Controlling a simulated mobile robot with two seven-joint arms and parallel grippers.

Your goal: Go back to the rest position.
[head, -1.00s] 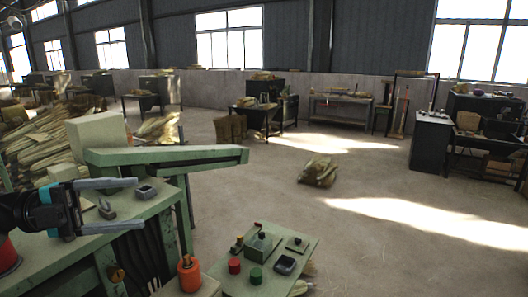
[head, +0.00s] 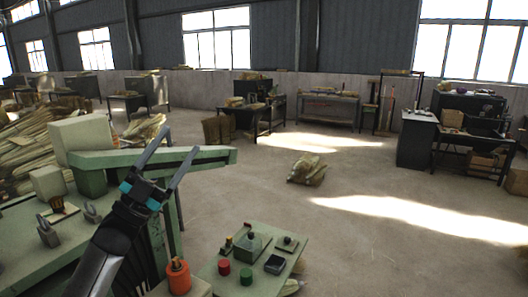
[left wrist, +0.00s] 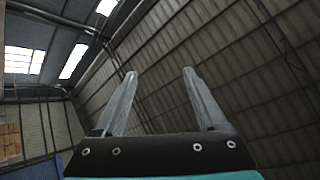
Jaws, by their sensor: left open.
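My left gripper (head: 168,158) is open and empty in the head view, its two grey fingers pointing up and to the right. It is in front of the green machine arm (head: 200,157) and left of the small control table. In the left wrist view its fingers (left wrist: 160,100) are apart with nothing between them; behind them are only the roof and wall. My right gripper is in neither view.
A green workbench (head: 40,262) with small metal parts is at the left. An orange bottle (head: 178,276) stands near a green control table (head: 213,268) with red and green buttons. A straw bundle (head: 307,169) lies on open floor. Desks stand along the far wall.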

